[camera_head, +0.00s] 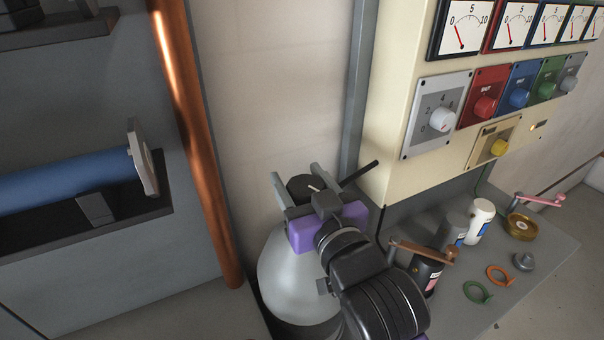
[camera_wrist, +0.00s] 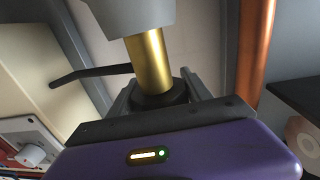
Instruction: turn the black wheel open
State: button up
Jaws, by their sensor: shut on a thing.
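The black wheel (camera_head: 303,188) is a small dark round knob between my gripper's two grey fingers in the head view. In the wrist view the black wheel (camera_wrist: 162,99) sits at the end of a gold stem (camera_wrist: 149,60), which joins a pale grey body. A silver rounded bottle (camera_head: 290,275) stands below in the head view. My gripper (camera_head: 299,181), with its purple housing, is shut on the wheel, one finger on each side. The fingers and housing hide part of the wheel in both views. How far it is turned cannot be told.
A thin black rod (camera_head: 360,172) sticks out close beside my gripper. A cream panel (camera_head: 400,120) with dials and knobs is at right. A copper pipe (camera_head: 190,130) runs down at left. A grey surface (camera_head: 455,300) at lower right holds bottles and rings.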

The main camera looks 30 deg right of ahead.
aim_at(289, 190)
jog(key=n+y, duration=0.1)
jog(key=y, duration=0.1)
jog(key=n+y, duration=0.2)
jog(key=y, duration=0.1)
jog(key=shift+a+b, duration=0.2)
jog(key=shift+b, duration=0.2)
jog(key=n+y+b, duration=0.1)
jog(key=n+g+y+b, duration=0.1)
jog(key=y, duration=0.1)
jog(key=n+g+y+b, duration=0.1)
jog(key=y, duration=0.1)
jog(key=shift+s+a+f+n+b, duration=0.2)
jog(key=shift+a+n+b, duration=0.1)
jog(key=shift+a+n, duration=0.1)
jog(key=n+g+y+b, duration=0.2)
jog(key=y, duration=0.1)
jog(key=n+g+y+b, duration=0.1)
jog(key=shift+s+a+n+y, duration=0.2)
jog(key=shift+a+n+y, duration=0.1)
jog(key=shift+a, duration=0.05)
jog(key=shift+s+a+r+n+g+y+b, duration=0.1)
jog(key=shift+s+a+n+g+y+b, duration=0.1)
jog(key=shift+n+g+y+b, duration=0.8)
jog(key=shift+s+a+n+g+y+b, duration=0.15)
jog(key=shift+n+g+y+b, duration=0.4)
jog(key=shift+g, duration=0.85)
jog(key=o, duration=1.4)
jog(key=shift+c, duration=0.2)
jog(key=shift+r, duration=0.1)
